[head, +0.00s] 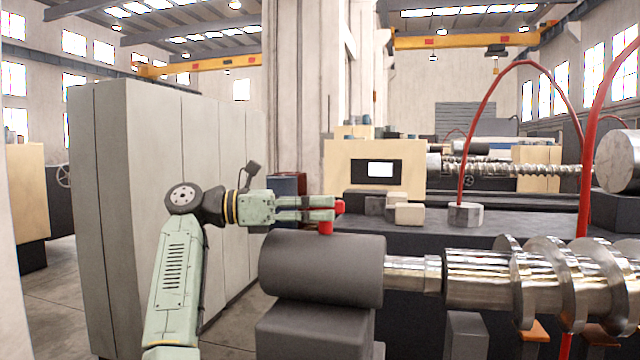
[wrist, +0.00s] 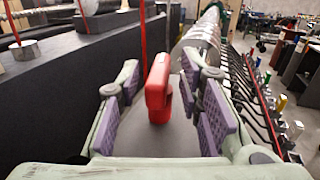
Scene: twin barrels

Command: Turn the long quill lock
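The quill lock is a red lever (wrist: 158,88) standing up from the top of a dark grey cylinder (head: 320,268). In the head view its red parts (head: 326,228) show at and just under my fingertips. My gripper (head: 318,208) reaches in level from the left, just above the cylinder. In the wrist view my gripper (wrist: 160,78) is open, with purple finger pads on both sides of the lever. A gap shows on the left of the lever; the right pads are closer, and I cannot tell if they touch. My fingers hide part of the lever in the head view.
A bright steel screw shaft (head: 480,280) runs right from the cylinder. Red hoses (head: 487,82) arch over the right side. Tall grey cabinets (head: 150,130) stand behind my arm.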

